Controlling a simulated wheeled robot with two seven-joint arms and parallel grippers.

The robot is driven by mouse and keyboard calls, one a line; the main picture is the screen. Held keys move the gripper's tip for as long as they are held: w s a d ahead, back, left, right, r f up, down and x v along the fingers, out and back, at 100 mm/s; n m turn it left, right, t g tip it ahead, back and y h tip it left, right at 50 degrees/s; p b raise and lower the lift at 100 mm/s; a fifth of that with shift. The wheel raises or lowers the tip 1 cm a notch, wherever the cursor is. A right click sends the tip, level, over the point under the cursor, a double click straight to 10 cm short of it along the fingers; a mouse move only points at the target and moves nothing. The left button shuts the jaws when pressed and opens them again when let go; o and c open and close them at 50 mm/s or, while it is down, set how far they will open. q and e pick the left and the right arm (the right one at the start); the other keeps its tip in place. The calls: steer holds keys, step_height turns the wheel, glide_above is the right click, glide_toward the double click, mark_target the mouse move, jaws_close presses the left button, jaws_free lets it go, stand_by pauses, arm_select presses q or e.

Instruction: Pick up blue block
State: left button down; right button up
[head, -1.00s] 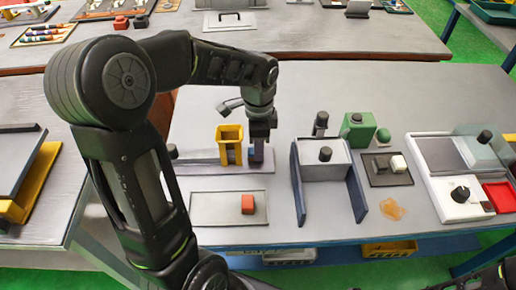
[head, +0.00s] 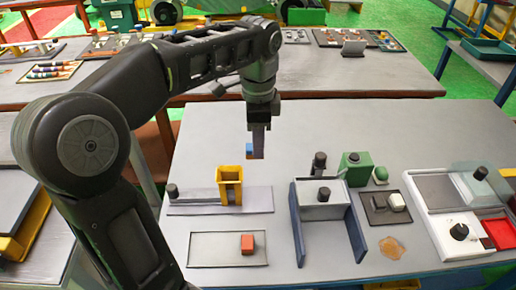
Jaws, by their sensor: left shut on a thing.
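My left gripper (head: 257,150) points down above the far middle of the table and is shut on the blue block (head: 250,149). Only a small blue face of the block shows at the left of the fingers; the rest is hidden by them. The block is held in the air, behind and to the right of the yellow holder (head: 230,186). My right gripper is not in view.
The yellow holder stands on a grey base plate (head: 262,199). A white fixture with blue side walls (head: 318,207) and a green block-shaped device (head: 356,168) stand to the right.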

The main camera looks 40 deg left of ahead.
arm_select(q)
steer(key=shift+r, duration=0.4)
steer(key=shift+w+f, duration=0.1)
stand_by(0.4)
